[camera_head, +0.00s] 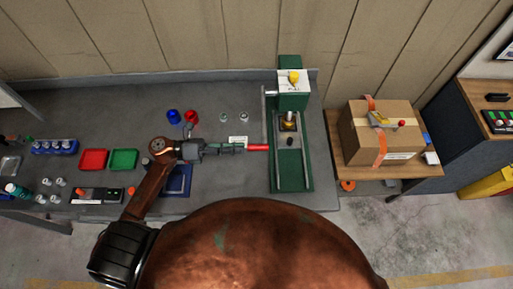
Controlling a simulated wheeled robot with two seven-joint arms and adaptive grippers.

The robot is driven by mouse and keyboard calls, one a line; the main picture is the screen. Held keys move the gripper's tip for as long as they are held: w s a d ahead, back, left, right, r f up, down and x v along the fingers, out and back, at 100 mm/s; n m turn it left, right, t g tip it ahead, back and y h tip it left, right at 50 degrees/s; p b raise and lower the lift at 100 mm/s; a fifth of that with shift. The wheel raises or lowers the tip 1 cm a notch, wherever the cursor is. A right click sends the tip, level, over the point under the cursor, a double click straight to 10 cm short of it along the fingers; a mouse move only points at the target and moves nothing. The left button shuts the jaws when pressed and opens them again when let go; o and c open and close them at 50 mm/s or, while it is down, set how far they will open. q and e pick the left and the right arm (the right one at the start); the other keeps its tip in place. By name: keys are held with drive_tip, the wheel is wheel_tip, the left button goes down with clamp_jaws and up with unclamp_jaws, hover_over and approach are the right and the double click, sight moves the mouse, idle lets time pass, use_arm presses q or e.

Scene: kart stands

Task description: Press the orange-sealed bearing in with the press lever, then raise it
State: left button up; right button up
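The green arbor press (308,160) stands at the right end of the grey bench. Its lever has a red grip (259,147) at the press's left side, low in the picture. My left gripper (242,148) reaches in from the left with its fingers pointing at the red grip. The fingertips are at or just short of the grip's left end; whether they touch or close on it is too small to tell. A brassy part (289,119) and a small dark piece (290,141) show inside the press. I cannot make out an orange seal there. My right gripper is out of view.
Red (93,160) and green (124,160) trays lie on the left of the bench. Blue (173,116) and red (191,116) pieces and two small pale parts (244,116) stand behind my gripper. A cardboard box (360,145) sits on a side table.

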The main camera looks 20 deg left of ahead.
sight(263, 147)
use_arm(q)
drive_tip(key=p+x, duration=0.1)
drive_tip(key=x, duration=0.5)
drive_tip(key=shift+d+r+p, duration=0.1)
drive_tip(key=shift+r+p, duration=0.05)
drive_tip(key=shift+p, duration=0.2)
drive_tip(key=shift+w+d, duration=0.15)
drive_tip(key=shift+d, duration=0.35)
clamp_jaws()
